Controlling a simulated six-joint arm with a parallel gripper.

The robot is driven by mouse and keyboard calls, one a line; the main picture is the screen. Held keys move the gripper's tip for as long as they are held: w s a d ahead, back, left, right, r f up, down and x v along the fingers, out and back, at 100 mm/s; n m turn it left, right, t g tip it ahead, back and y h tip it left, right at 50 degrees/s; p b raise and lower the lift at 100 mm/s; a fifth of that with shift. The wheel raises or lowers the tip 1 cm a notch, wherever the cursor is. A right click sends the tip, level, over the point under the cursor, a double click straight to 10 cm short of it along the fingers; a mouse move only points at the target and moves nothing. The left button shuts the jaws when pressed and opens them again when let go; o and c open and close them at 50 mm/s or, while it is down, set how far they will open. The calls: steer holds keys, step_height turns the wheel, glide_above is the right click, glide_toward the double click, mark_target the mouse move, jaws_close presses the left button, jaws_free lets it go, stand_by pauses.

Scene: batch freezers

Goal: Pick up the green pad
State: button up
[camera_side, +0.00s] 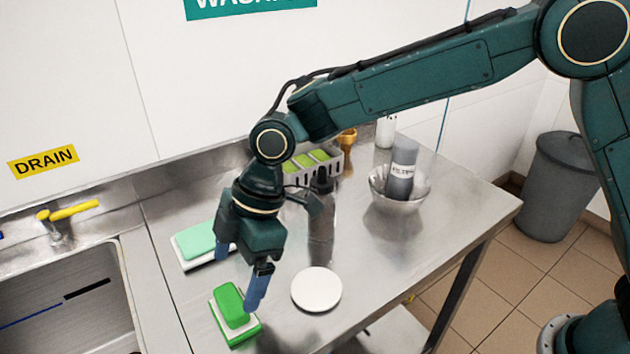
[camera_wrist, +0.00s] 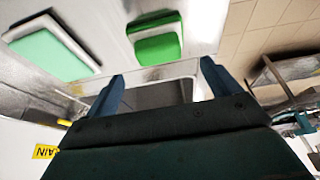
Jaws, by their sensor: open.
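A bright green pad (camera_side: 229,303) lies on a white and green base (camera_side: 243,334) on the steel table, near the sink side. In the wrist view the green pad (camera_wrist: 158,47) shows just beyond my fingertips, roughly centred between them. My gripper (camera_side: 240,273) is open, pointing down, its blue fingers apart and empty. In the side view one finger overlaps the right edge of the pad; I cannot tell whether it touches. My gripper's fingers also show in the wrist view (camera_wrist: 163,72). A paler mint-green pad (camera_side: 196,239) lies on a white tray behind, partly hidden by my gripper.
A white round disc (camera_side: 316,289) lies right of the green pad. A steel bowl (camera_side: 381,197) with a grey bottle (camera_side: 402,168) and a white rack of green items (camera_side: 330,162) stand behind. The sink (camera_side: 60,295) is at left. The table's front right is clear.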

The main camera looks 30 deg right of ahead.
mark_target(230, 299)
steer(key=shift+x, duration=0.85)
steer(key=shift+x, duration=2.6)
steer(key=shift+d, duration=0.15)
steer(key=c, duration=0.9)
